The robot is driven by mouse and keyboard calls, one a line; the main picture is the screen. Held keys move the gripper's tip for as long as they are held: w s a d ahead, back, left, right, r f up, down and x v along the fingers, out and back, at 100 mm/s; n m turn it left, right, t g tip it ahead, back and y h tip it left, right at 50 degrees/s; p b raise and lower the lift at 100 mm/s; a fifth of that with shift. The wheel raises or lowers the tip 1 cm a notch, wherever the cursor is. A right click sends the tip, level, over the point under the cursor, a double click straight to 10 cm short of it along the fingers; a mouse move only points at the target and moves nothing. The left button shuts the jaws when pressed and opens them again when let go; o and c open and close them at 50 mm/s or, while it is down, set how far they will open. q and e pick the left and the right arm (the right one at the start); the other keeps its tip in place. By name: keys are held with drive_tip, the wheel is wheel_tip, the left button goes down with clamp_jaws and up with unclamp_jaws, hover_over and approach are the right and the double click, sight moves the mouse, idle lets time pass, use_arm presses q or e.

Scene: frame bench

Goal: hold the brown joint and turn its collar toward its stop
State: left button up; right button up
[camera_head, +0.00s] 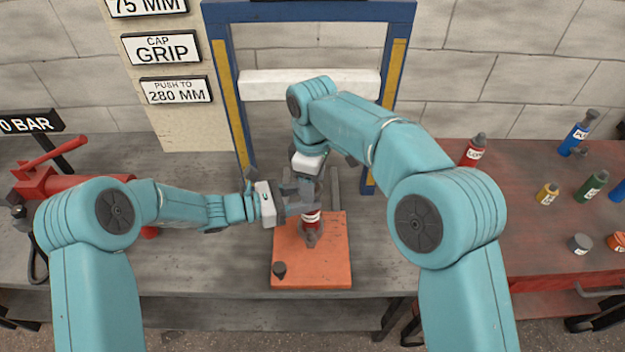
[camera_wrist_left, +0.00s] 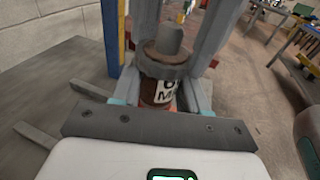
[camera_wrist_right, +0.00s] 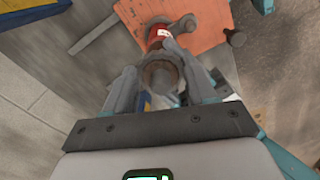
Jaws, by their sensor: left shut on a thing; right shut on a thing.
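The brown joint (camera_wrist_left: 152,92) stands upright between my left gripper's fingers in the left wrist view, with part of a white label showing. A grey collar (camera_wrist_left: 163,68) rings its upper part, and its rim also shows in the right wrist view, where the brown top (camera_wrist_right: 158,76) faces me. My left gripper (camera_head: 300,198) is shut on the joint's body from the left. My right gripper (camera_head: 310,172) reaches down from above, shut on the collar. In the head view the grippers largely hide the joint. The collar's stop cannot be made out.
An orange plate (camera_head: 330,262) lies on the bench with a red labelled piece (camera_wrist_right: 158,34) and a dark knob (camera_head: 279,270). A blue frame (camera_head: 222,95) stands behind. A red tool (camera_head: 60,180) is at left; bottles, including a red one (camera_head: 473,152), stand at right.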

use_arm(q)
drive_tip(key=shift+d, duration=0.1)
use_arm(e)
drive_tip(key=shift+a, duration=0.15)
use_arm(q)
drive_tip(key=shift+s, duration=0.1)
use_arm(e)
drive_tip(key=o, duration=0.8)
drive_tip(key=shift+r, duration=0.15)
wheel_tip(320, 180, up, 12)
drive_tip(key=shift+s+f, duration=0.1)
use_arm(q)
drive_tip(key=o, duration=0.9)
